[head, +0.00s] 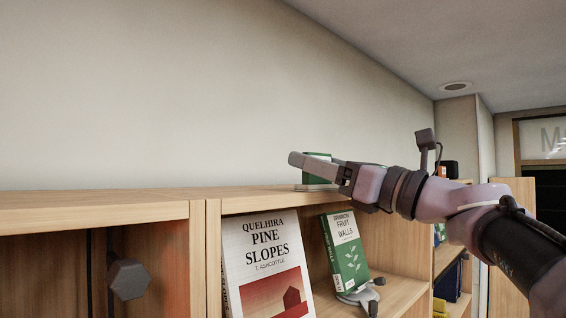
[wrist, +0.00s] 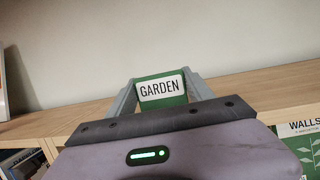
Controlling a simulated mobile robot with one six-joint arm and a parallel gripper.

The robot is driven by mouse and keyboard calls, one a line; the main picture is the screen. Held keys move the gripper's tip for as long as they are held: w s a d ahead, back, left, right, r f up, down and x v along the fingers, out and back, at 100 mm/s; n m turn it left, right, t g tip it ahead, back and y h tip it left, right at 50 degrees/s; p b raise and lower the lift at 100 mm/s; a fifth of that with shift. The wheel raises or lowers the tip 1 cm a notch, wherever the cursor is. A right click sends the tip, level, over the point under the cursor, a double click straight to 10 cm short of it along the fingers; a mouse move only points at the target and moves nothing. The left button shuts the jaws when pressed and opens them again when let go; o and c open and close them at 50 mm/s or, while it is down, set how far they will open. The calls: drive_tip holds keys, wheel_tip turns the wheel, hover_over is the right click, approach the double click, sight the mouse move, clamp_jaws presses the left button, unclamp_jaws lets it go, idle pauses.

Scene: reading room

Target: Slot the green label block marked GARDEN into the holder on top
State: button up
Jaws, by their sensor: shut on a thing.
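The green label block (wrist: 163,98) reads GARDEN on a white panel and faces the camera in the wrist view. My gripper (wrist: 161,82) is shut on it, with one grey finger along each side. In the head view the green block (head: 318,180) shows below my gripper (head: 315,162), over the wooden bookcase top (head: 250,194). A thin pale base, seemingly the holder (head: 315,188), lies under the block on that top. The block looks upright and low over it. I cannot tell whether it is seated. The holder is hidden in the wrist view.
Below the top, a white book titled PINE SLOPES (head: 262,262) and a green book titled FRUIT WALLS (head: 345,250) stand on a shelf. A dark hexagonal knob (head: 129,279) sticks out at lower left. The bookcase top left of the block is clear.

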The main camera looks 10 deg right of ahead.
drive_tip(key=o, duration=1.6)
drive_tip(key=shift+o, duration=0.2)
drive_tip(key=b+v, duration=0.6)
drive_tip(key=v, duration=1.1)
drive_tip(key=shift+d, duration=0.2)
